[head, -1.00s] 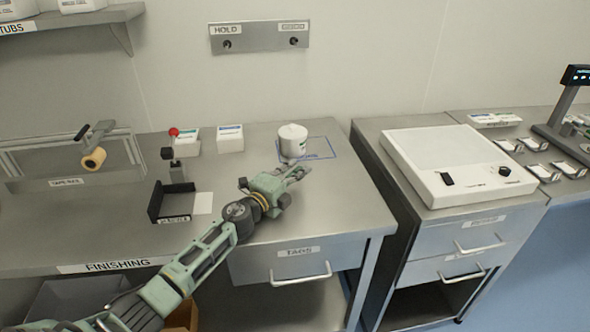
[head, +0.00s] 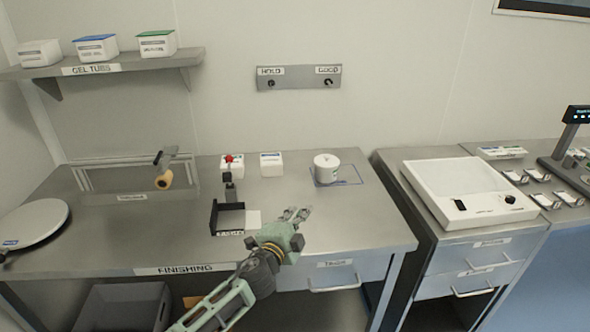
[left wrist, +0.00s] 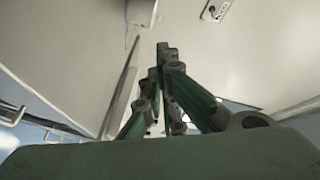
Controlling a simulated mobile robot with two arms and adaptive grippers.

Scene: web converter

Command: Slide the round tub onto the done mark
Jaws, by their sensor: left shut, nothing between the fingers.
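The round tub (head: 327,169) is white with a lid and stands upright on the steel finishing table. It sits within the left part of the blue outlined mark (head: 350,183), whose right part is bare. My left gripper (head: 297,212) is shut and empty, over the table's front part, in front of the tub and a little to its left, clearly apart from it. In the left wrist view its closed fingers (left wrist: 163,50) show, with no tub between them. My right gripper is not in view.
A black bracket (head: 228,217) with a red-knobbed post is left of my gripper. A tape roll (head: 164,180) is further left. A white boxy device (head: 468,190) stands on the right cabinet.

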